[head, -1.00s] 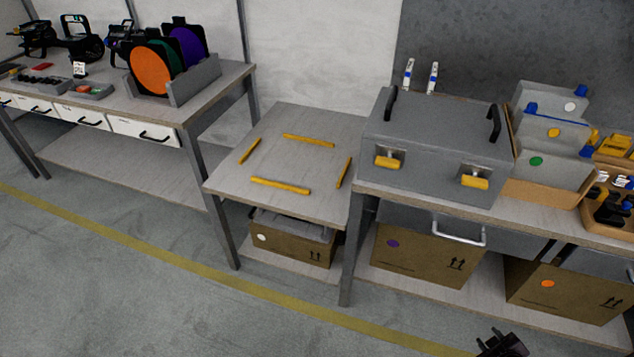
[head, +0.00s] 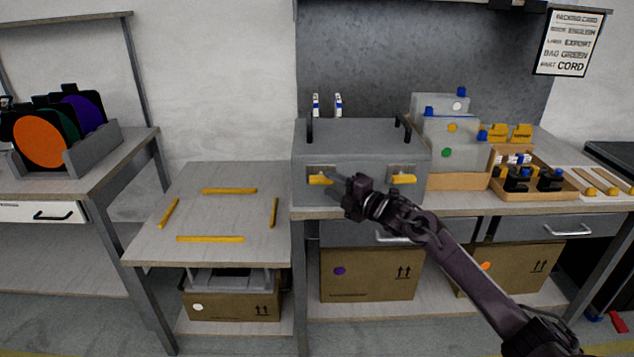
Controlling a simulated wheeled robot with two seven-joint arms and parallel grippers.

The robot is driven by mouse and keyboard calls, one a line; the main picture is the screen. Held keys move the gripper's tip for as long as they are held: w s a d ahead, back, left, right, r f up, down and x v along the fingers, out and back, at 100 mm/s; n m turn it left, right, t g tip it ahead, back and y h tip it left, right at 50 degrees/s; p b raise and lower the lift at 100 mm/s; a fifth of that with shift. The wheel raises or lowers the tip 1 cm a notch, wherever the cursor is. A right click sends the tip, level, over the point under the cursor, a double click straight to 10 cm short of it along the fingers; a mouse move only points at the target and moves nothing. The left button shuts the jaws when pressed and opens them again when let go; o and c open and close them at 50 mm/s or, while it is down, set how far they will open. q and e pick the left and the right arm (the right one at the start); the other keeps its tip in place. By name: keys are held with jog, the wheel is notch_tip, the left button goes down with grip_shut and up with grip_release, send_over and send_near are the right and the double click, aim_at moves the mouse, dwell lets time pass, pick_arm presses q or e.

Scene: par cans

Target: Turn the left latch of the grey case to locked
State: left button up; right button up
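The grey case (head: 345,139) stands on the right-hand bench, with two black handles on its lid and two yellow latches on its front. The left latch (head: 319,180) lies about level, its yellow lever pointing left from its plate. The right latch (head: 403,180) also lies about level. My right gripper (head: 334,181) is in front of the case, its fingertips at or close to the right side of the left latch. I cannot tell whether they touch, or whether the fingers are open or shut. My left gripper is not in view.
Grey boxes (head: 447,157) and a tray of black bottles (head: 535,193) stand right of the case. A lower table (head: 216,222) with yellow strips is at left. A drawer front (head: 362,233) with a handle lies below the bench top.

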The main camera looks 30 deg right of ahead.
aim_at(326, 183)
jog(key=shift+x, duration=2.2)
jog(key=shift+c, duration=0.3)
grip_shut()
